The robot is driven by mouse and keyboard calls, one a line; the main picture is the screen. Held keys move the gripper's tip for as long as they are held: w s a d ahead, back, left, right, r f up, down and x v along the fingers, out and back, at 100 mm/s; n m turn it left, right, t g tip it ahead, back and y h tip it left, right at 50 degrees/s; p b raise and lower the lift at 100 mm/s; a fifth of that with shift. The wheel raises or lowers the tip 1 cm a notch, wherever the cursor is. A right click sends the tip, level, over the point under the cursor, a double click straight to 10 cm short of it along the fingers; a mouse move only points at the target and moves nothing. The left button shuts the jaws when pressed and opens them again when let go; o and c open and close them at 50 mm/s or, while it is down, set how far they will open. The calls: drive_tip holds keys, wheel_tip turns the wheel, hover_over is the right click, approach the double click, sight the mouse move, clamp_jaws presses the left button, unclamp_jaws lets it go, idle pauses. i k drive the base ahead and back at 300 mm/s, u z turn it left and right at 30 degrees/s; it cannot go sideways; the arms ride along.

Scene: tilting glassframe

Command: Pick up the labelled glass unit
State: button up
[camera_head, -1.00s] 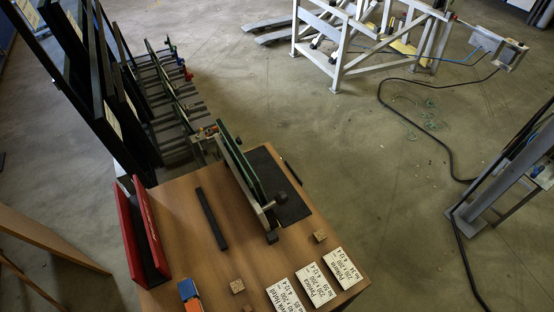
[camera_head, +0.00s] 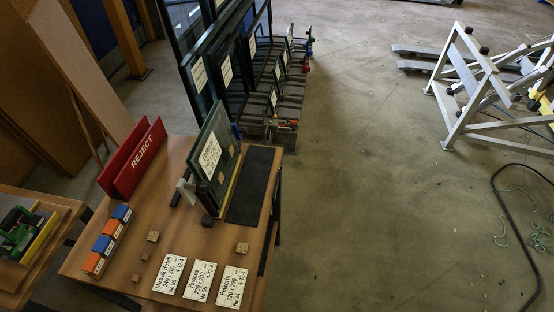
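A small dark glass unit (camera_head: 222,148) with a white label (camera_head: 210,156) stands nearly upright on the wooden table. The label's print is too small to read. A yellowish strip runs along the unit's right lower edge, and a pale grey bracket (camera_head: 186,190) is at its left side. Other framed glass units with white labels (camera_head: 227,70) stand in a rack behind the table. My gripper is not in view.
The table (camera_head: 170,225) holds a red REJECT holder (camera_head: 137,160), orange-blue blocks (camera_head: 108,240), small wooden cubes (camera_head: 242,248), printed cards (camera_head: 200,279) and a dark mat (camera_head: 250,186). A white metal frame (camera_head: 465,90) and a black cable (camera_head: 520,170) are right. Floor between is clear.

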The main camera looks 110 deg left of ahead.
sight(209, 155)
drive_tip(key=i, duration=1.05)
drive_tip(key=z, duration=2.4)
drive_tip(key=k, duration=2.15)
drive_tip(key=z, duration=2.25)
